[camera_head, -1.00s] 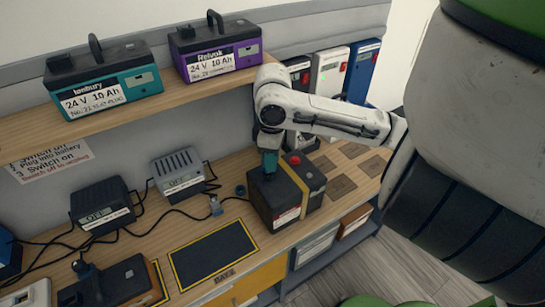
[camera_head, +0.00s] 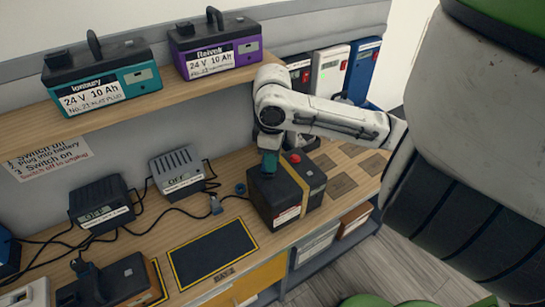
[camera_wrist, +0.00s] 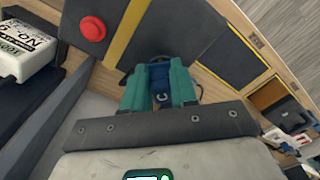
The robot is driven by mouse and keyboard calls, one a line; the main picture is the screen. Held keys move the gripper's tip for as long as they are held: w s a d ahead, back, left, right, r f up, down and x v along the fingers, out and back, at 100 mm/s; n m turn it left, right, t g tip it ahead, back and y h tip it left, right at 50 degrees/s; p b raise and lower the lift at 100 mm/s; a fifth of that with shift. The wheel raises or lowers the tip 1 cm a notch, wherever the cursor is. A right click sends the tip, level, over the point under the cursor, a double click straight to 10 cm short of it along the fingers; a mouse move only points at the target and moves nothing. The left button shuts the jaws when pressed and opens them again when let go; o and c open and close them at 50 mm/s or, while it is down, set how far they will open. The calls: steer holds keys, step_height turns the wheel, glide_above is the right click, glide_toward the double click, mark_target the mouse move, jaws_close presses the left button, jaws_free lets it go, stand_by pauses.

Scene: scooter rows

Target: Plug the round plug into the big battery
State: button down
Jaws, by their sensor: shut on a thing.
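The big battery (camera_head: 272,208) is a black box with a yellow strap and a red button, standing on the bench right of centre. In the wrist view the battery (camera_wrist: 185,38) fills the upper middle. In the wrist view the teal fingers of my gripper (camera_wrist: 160,85) are shut on a small dark blue piece, which looks like the round plug (camera_wrist: 161,77). A dark cable loop shows beside it. The fingers hide most of the plug, and I cannot tell whether it sits in a socket.
Two chargers (camera_head: 101,205) (camera_head: 178,172) with cables stand to the left. A grey plug (camera_head: 216,206) and a round blue piece (camera_head: 240,190) lie left of the battery. A dark yellow-edged mat (camera_head: 212,252) is empty. Teal and purple batteries (camera_head: 103,85) (camera_head: 217,50) stand on the shelf above.

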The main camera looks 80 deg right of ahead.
steer(key=shift+f+b, duration=0.4)
steer(key=shift+f, duration=0.2)
steer(key=c, duration=0.8)
jaws_free()
step_height(320, 180, up, 11)
steer(key=shift+f, duration=0.1)
stand_by(0.4)
